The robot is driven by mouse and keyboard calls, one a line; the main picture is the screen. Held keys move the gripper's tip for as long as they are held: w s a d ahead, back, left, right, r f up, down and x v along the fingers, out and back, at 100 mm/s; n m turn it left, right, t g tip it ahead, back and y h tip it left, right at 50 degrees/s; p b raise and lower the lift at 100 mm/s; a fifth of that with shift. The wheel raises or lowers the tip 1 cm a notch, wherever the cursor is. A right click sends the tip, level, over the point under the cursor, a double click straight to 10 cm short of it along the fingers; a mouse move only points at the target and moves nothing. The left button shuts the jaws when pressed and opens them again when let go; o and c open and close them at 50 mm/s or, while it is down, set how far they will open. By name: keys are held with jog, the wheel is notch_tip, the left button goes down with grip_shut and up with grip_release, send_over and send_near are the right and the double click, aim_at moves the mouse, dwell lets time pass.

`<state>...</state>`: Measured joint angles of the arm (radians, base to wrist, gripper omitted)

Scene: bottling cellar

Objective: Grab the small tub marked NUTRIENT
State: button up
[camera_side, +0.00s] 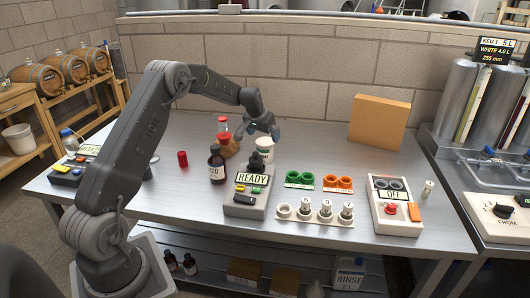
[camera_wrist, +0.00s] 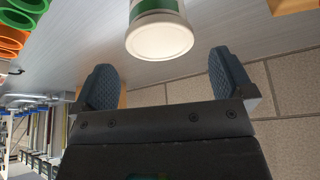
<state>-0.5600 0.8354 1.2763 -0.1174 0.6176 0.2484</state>
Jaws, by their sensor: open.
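A small white tub (camera_side: 266,144) stands at the back middle of the bench, partly hidden by dark things in front. In the wrist view a tub with a white lid and green band (camera_wrist: 160,36) lies just beyond the fingertips, centred between them. I cannot read NUTRIENT on it in either view. My gripper (camera_side: 275,132) is right by the tub, at its upper right in the side view. In the wrist view my gripper (camera_wrist: 161,64) is open, with nothing between its fingers.
A brown bottle (camera_side: 217,166) and a red-capped flask (camera_side: 226,140) stand left of the tub. The READY device (camera_side: 243,200) is in front. Green (camera_side: 299,178) and orange (camera_side: 338,182) ring holders are to the right. A cardboard panel (camera_side: 379,122) stands behind; the bench around it is clear.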

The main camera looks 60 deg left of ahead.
aim_at(265, 141)
jog(key=x, duration=0.6)
jog(key=shift+s+f, duration=0.2)
jog(key=shift+f, duration=0.1)
jog(key=shift+r, duration=0.1)
jog(key=c, duration=1)
